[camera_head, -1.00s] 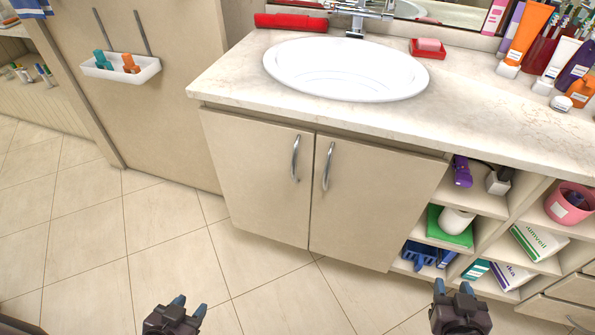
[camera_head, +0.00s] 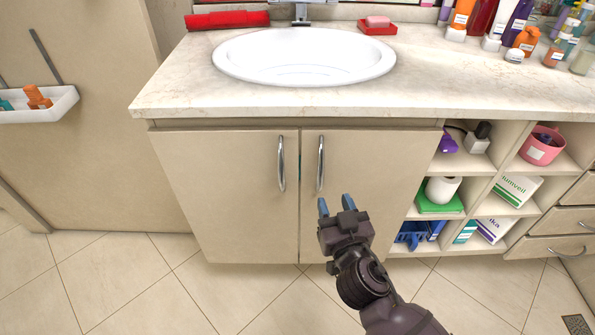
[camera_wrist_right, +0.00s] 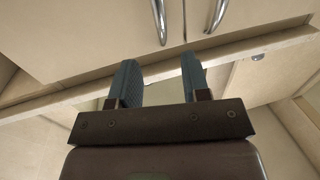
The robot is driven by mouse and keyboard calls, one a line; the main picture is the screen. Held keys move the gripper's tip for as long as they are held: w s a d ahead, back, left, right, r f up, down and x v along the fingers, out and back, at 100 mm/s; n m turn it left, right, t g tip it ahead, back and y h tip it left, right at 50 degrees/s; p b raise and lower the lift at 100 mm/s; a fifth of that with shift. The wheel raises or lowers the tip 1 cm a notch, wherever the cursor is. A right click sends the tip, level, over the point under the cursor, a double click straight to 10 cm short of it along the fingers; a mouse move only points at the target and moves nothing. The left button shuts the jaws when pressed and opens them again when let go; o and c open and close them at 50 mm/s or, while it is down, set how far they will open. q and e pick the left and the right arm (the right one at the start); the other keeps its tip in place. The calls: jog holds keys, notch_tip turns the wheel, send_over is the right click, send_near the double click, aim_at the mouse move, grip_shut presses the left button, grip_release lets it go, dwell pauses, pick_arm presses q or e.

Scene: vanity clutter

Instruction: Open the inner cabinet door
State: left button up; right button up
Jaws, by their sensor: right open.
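The cabinet under the sink has two beige doors, a left door (camera_head: 230,200) and a right door (camera_head: 365,170), both shut. Each has a silver upright handle near the middle seam: the left handle (camera_head: 281,163) and the right handle (camera_head: 321,163). My right gripper (camera_head: 336,204) is open and empty, in front of the right door and just below its handle, apart from it. In the right wrist view, the open fingers (camera_wrist_right: 160,80) point toward the doors, with the handles' lower ends at the top. My left gripper is out of view.
A white sink (camera_head: 305,57) is set in the pale countertop (camera_head: 175,90) above the doors. Open shelves with boxes and a pink pot (camera_head: 541,146) stand to the right. A white wall tray (camera_head: 40,108) hangs at left. The tiled floor (camera_head: 120,285) in front is clear.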

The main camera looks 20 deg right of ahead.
aim_at(322, 171)
jog(key=w, duration=1.1)
jog(key=shift+d, duration=0.4)
jog(key=shift+s, duration=0.1)
grip_shut()
